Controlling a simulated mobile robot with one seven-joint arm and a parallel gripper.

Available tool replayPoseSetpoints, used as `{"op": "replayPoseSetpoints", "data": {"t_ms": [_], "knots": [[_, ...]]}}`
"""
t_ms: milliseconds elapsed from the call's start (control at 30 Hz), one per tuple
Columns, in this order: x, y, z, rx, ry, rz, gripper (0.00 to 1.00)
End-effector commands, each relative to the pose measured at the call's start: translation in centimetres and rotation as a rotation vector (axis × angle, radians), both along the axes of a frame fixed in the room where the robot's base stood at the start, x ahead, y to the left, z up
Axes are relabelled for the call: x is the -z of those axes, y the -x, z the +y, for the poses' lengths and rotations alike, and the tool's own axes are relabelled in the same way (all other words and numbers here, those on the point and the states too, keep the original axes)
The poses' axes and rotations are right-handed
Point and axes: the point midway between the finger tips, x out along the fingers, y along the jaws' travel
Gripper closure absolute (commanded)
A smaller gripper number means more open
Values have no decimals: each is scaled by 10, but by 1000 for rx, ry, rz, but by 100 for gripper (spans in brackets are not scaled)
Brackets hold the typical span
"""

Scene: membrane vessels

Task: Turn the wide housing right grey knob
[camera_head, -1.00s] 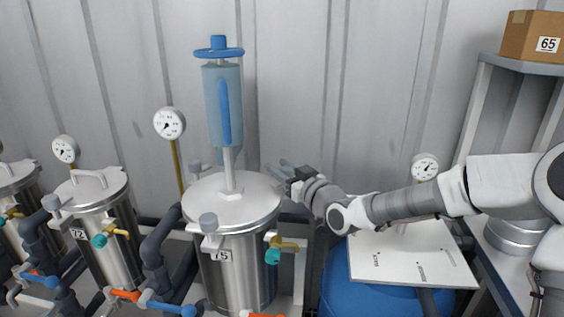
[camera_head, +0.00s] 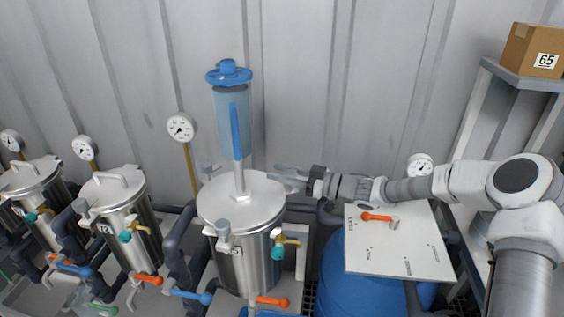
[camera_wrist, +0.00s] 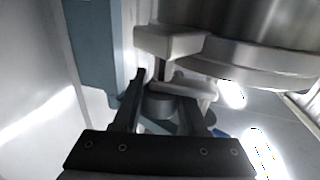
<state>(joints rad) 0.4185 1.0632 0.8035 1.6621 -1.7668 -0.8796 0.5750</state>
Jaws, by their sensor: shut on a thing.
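The wide housing (camera_head: 248,255) is a steel vessel with a flat round lid and a clear blue column standing on it. My gripper (camera_head: 285,179) is at the right rear edge of the lid and reaches in from the right. In the wrist view, the right grey knob (camera_wrist: 162,106) sits between the two dark fingers (camera_wrist: 162,100), and they are shut on it. The knob is mostly hidden behind my gripper in the head view. Two other grey knobs show on the housing, one at the front left (camera_head: 222,228) and one at the back left (camera_head: 207,170).
A teal-and-yellow valve (camera_head: 280,247) sticks out below the lid, on its right. A white panel (camera_head: 395,255) with an orange handle (camera_head: 376,216) lies right of the housing, below my arm. Smaller vessels stand at the left. The ribbed wall is close behind.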

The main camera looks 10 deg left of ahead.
Motion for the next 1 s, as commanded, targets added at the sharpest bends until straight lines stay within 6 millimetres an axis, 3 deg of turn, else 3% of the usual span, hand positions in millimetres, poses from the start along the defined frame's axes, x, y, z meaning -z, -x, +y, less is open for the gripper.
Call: {"op": "replayPoseSetpoints", "data": {"t_ms": [500,1000], "knots": [[1,11,2,-419,0,-4,100],[-2,16,0,-578,-4,-3,100]]}}
